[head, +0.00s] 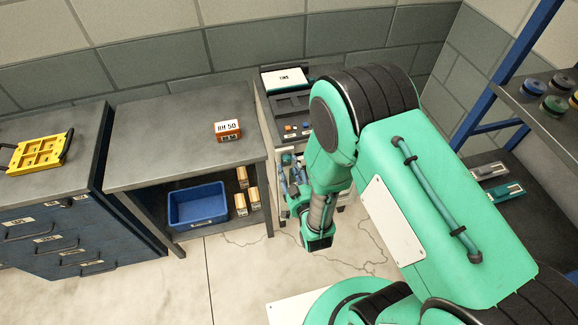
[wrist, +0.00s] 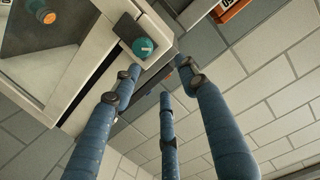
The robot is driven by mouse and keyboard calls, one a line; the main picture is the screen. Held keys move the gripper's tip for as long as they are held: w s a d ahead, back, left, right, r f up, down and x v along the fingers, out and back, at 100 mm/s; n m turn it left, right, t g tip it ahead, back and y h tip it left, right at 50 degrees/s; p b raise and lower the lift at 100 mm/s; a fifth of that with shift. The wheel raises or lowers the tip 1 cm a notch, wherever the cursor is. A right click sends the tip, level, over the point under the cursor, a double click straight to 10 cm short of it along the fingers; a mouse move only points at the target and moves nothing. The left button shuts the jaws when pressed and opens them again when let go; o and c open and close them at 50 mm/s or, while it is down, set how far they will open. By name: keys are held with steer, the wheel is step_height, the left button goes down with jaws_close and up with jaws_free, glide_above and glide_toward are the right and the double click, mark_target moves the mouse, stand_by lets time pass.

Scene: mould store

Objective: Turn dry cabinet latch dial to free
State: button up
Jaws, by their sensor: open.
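The teal latch dial (wrist: 145,47) shows in the wrist view, on a dark plate at the corner of the pale dry cabinet's front frame (wrist: 88,85). My gripper (wrist: 160,75) is open, with its blue fingers spread and nothing between them. The left and right fingertips are just below the dial in the picture, on either side of it. I cannot tell whether any finger touches it. In the head view my gripper (head: 291,178) is in front of the cabinet below the stand with the white-lidded case; my arm hides much of the cabinet, and I cannot make out the dial there.
An orange-and-white RH 50 box (head: 228,131) stands on the grey bench (head: 150,165). A blue bin (head: 198,204) and several small blocks sit on its lower shelf. A yellow frame (head: 40,152) lies on the drawer cabinet at left. A rack with reels (head: 535,88) stands at right.

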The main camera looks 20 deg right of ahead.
mark_target(288, 161)
steer(key=s+f+t, duration=0.1)
steer(key=s+f, duration=0.3)
steer(key=s, duration=0.4)
steer(key=shift+s+d+f+t+b, duration=0.3)
steer(key=shift+d+f+t, duration=0.05)
steer(key=shift+f+t, duration=0.05)
steer(key=shift+w, duration=0.1)
steer(key=w+b, duration=0.2)
steer(key=w, duration=1.1)
steer(key=shift+w, duration=0.35)
jaws_close()
